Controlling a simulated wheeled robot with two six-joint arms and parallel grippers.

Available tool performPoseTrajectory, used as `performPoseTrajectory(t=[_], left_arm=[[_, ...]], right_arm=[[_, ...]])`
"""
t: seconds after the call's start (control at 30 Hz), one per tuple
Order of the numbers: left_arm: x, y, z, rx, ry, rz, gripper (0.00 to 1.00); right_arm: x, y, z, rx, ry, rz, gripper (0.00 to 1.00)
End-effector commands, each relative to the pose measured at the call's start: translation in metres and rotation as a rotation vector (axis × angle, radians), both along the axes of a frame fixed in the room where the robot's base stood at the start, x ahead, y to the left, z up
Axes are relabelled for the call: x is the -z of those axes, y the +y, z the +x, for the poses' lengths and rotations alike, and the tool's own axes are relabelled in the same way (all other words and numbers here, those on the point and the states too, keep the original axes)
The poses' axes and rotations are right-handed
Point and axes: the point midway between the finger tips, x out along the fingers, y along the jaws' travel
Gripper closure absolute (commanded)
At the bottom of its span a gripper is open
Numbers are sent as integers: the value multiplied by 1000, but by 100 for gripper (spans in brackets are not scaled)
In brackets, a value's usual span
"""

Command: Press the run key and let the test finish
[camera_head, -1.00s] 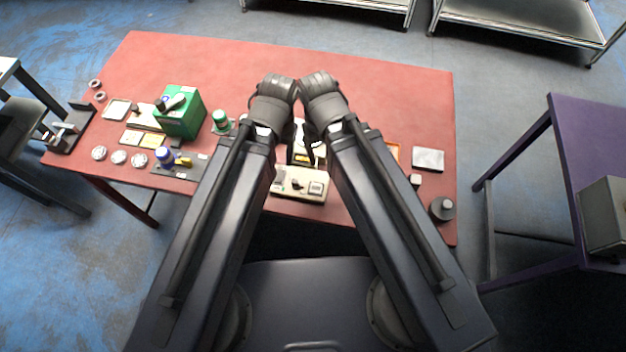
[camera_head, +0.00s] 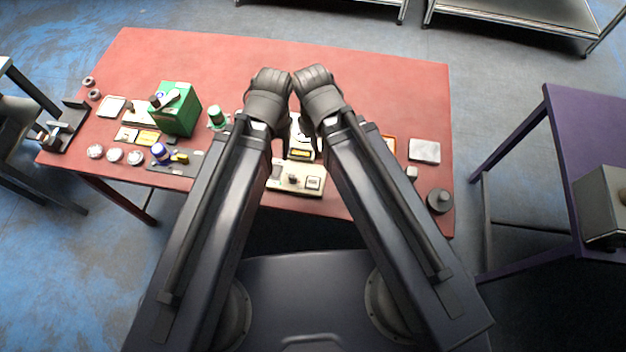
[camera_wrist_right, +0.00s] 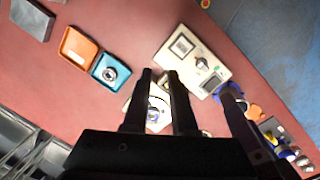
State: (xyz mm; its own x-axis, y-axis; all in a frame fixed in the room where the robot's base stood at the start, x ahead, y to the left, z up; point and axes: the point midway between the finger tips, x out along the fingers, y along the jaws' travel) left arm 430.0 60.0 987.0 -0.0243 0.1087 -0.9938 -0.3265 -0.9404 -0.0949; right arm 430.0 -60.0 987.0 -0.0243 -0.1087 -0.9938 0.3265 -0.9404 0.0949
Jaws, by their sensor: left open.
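A cream box (camera_head: 285,172) with a dark knob and a pale framed square sits at the table's near edge, between my forearms. In the right wrist view this box (camera_wrist_right: 188,56) also shows a dark window. I cannot tell which part is the run key. A white device (camera_head: 303,135) stands behind it, partly hidden by my wrists. My right gripper (camera_wrist_right: 160,73) points down over the table, its two fingers slightly apart with nothing seen held. One dark finger of my left gripper (camera_wrist_right: 228,98) shows beside it. Both grippers' tips are hidden in the head view.
On the red table (camera_head: 380,75), a green box (camera_head: 176,110), a green-capped bottle and several small parts stand at left. A grey pad (camera_head: 424,150) and a dark round weight (camera_head: 439,200) lie at right. Orange (camera_wrist_right: 77,46) and blue (camera_wrist_right: 111,70) trays lie near my right gripper.

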Motion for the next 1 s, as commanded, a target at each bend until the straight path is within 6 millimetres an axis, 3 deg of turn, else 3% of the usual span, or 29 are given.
performPoseTrajectory(t=[0.03, 0.2, 1.0], left_arm=[[0, 0, 0, 0, 0, 0, 39], [0, 0, 0, 0, 0, 0, 39], [0, 0, 0, 0, 0, 0, 39]], right_arm=[[0, 0, 0, 0, 0, 0, 82], [0, 0, 0, 0, 0, 0, 100], [0, 0, 0, 0, 0, 0, 100]])
